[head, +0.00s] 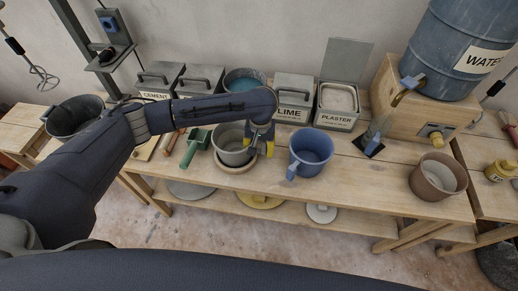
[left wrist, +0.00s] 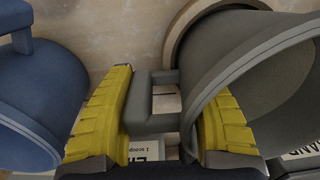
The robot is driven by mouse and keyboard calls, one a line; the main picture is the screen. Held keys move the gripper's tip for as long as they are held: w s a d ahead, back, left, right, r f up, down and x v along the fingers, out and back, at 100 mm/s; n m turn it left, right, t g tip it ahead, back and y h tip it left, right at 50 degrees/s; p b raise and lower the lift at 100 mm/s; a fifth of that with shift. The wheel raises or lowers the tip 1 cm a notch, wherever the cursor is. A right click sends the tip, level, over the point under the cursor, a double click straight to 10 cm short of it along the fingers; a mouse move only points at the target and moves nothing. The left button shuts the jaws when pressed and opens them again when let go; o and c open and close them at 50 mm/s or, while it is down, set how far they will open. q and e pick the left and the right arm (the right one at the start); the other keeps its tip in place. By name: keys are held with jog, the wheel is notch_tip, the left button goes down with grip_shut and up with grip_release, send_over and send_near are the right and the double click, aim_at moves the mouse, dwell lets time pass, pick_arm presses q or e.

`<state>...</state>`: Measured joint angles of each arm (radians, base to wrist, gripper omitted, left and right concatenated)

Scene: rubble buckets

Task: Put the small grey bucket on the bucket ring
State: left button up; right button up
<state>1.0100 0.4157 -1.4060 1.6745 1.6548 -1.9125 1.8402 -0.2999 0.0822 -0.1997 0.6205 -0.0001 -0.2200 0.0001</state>
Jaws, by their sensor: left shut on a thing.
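The small grey bucket (head: 232,142) stands roughly upright over the pale wooden bucket ring (head: 235,168) near the middle of the bench. The ring's rim shows below and around the bucket's base; whether the base rests on it or hangs just above, I cannot tell. My left gripper (head: 262,142) is at the bucket's right side, shut on its handle. In the left wrist view the square grey handle (left wrist: 153,104) lies between the yellow fingers, and the bucket (left wrist: 245,75) fills the right side. Part of the ring (left wrist: 182,22) shows behind it. My right gripper is not in view.
A blue jug (head: 310,150) stands close right of the gripper. A green scoop (head: 195,147) lies left of the bucket. The lime bin (head: 293,98) and plaster bin (head: 338,105) stand behind. A brown bucket (head: 437,177) stands farther right. The bench between is clear.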

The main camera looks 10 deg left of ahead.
pick_arm(q)
jog(key=shift+f, duration=0.1)
jog(key=o, duration=1.5)
jog(key=r, duration=1.2)
jog(key=shift+s+d+r, duration=0.1)
jog(key=shift+d, duration=0.1)
